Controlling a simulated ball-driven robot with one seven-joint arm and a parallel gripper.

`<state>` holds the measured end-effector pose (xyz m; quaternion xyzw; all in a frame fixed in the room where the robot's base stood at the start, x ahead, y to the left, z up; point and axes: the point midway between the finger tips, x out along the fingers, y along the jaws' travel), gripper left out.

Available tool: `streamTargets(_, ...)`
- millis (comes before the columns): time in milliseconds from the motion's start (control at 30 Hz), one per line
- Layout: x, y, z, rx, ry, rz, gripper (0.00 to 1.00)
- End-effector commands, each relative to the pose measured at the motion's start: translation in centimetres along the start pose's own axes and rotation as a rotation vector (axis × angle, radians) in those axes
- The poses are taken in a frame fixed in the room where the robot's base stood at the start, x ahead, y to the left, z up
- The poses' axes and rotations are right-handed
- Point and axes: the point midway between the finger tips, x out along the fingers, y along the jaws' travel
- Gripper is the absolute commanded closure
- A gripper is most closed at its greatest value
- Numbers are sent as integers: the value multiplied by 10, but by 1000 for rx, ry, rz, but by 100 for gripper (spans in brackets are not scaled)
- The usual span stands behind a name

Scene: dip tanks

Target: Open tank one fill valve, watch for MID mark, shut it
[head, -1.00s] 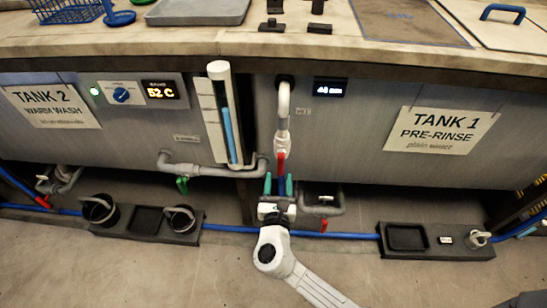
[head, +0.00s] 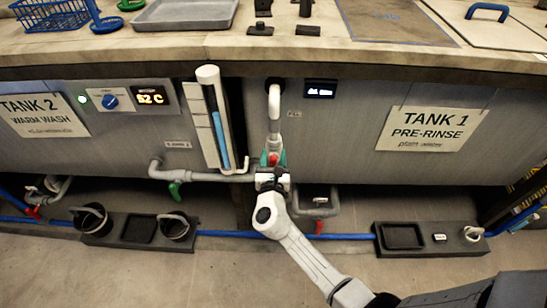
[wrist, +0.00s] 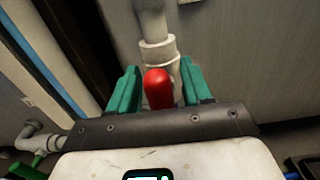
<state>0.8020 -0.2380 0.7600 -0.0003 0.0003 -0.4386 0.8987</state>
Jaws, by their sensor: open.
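The tank one fill valve's red handle (wrist: 158,88) sits between the green fingers of my gripper (wrist: 158,85) in the wrist view. The fingers are open, with gaps on both sides of the handle. In the head view the red handle (head: 273,159) shows just above my gripper (head: 270,160), below the pale fill pipe (head: 274,103). The Tank 1 pre-rinse front (head: 345,150) carries a small dark display (head: 320,90), its digits too small to read. A sight tube (head: 215,118) with blue liquid stands left of the pipe. I cannot make out a MID mark.
Another red handle (head: 319,226) hangs on the low pipe right of my gripper. A green handle (head: 175,191) hangs at the left. Dark floor trays, one of them (head: 432,252) at the right, and a blue hose (head: 225,233) lie below.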

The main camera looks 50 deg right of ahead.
Motion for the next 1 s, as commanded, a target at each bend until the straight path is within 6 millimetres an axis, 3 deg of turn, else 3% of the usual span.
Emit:
streamTargets(67,0,0,0,0,0,0,55)
streamTargets(533,0,0,0,0,0,0,100)
streamTargets(1000,-1,-3,-4,108,-1,0,100)
